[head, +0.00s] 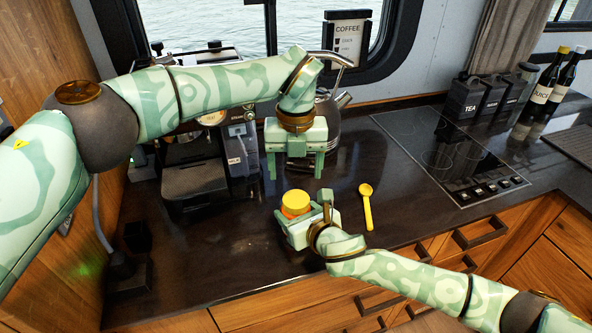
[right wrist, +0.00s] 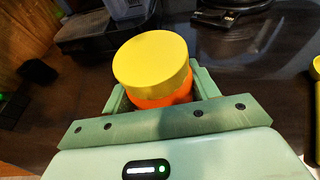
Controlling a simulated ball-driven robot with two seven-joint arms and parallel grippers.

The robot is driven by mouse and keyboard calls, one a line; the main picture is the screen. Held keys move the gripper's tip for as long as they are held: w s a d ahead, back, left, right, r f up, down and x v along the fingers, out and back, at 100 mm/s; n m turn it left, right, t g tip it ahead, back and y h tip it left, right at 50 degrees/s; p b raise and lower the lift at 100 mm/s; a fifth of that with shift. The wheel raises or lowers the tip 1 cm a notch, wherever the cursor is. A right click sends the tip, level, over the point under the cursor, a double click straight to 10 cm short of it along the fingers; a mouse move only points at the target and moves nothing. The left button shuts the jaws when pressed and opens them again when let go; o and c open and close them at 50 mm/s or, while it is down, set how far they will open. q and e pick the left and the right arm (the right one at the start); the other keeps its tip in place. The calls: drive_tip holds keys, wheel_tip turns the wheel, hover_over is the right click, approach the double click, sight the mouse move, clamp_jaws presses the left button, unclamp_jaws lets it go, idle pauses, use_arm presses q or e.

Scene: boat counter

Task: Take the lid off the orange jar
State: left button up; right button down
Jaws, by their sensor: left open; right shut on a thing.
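The orange jar (right wrist: 160,101) stands on the dark counter with its yellow lid (right wrist: 152,62) on top. In the head view the yellow lid (head: 296,200) shows above a little of the orange jar (head: 293,214). My right gripper (head: 304,212) is shut on the orange jar from the front, with its fingers on either side below the lid. The right gripper (right wrist: 155,98) also shows in the right wrist view. My left gripper (head: 296,174) is open and empty, pointing down above and behind the jar, apart from the lid.
A yellow spoon (head: 366,205) lies right of the jar. A coffee machine (head: 196,178) stands at the left, and a kettle (head: 331,110) is behind my left gripper. A black cooktop (head: 440,150) is at the right. The counter front left of the jar is clear.

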sight(296, 199)
use_arm(q)
drive_tip(key=m, duration=0.6)
drive_tip(key=shift+m, duration=0.3)
drive_tip(key=m, duration=0.6)
drive_tip(key=shift+m, duration=0.3)
drive_tip(key=m, duration=1.5)
drive_tip(key=shift+f, duration=0.45)
wheel_tip(296, 199, down, 7)
drive_tip(key=shift+f, duration=0.1)
drive_tip(key=c, duration=1)
drive_tip(key=n, duration=0.9)
drive_tip(key=shift+n, duration=0.3)
